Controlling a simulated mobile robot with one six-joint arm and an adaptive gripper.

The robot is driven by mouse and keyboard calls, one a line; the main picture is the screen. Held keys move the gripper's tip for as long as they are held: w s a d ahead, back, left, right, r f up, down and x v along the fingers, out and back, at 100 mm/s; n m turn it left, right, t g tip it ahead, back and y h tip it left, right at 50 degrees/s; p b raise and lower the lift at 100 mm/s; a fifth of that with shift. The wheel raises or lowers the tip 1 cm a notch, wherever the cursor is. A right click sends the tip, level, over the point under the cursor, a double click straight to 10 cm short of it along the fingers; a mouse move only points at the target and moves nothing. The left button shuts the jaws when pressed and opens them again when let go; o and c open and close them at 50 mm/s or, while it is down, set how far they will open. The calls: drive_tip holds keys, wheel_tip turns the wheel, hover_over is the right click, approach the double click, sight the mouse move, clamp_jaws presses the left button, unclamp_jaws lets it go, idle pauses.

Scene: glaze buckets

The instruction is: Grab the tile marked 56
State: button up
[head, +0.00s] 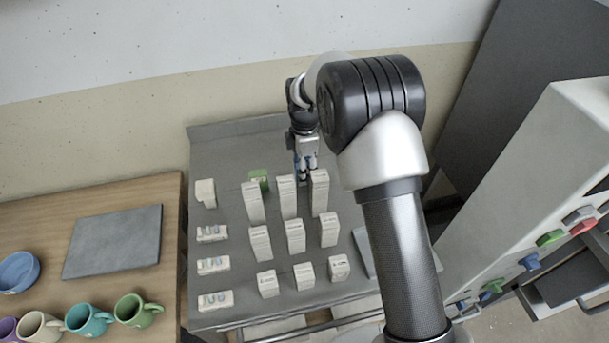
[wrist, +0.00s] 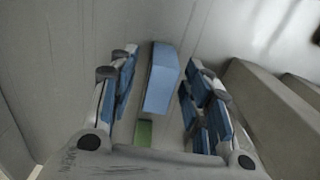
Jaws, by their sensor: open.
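A blue block (wrist: 162,78), perhaps a tile, stands between the fingers of my open gripper (wrist: 162,100) in the wrist view, with a gap on each side. No number can be read on it, so I cannot tell whether it is the tile marked 56. In the head view my gripper (head: 305,172) points down at the back of the grey table, behind the tall white blocks, which partly hide its fingertips. A green piece (head: 259,178) stands behind the blocks to its left. A green patch (wrist: 143,133) also shows between the fingers in the wrist view.
Tall white blocks (head: 288,197) stand close in front of my gripper, with shorter rows (head: 295,236) nearer. White holders (head: 212,233) line the left edge of the grey table (head: 226,148). Mugs (head: 138,311) stand on the wooden table. A pale cabinet (head: 520,200) stands right.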

drive_tip(key=shift+f, duration=0.1)
clamp_jaws()
idle(0.5)
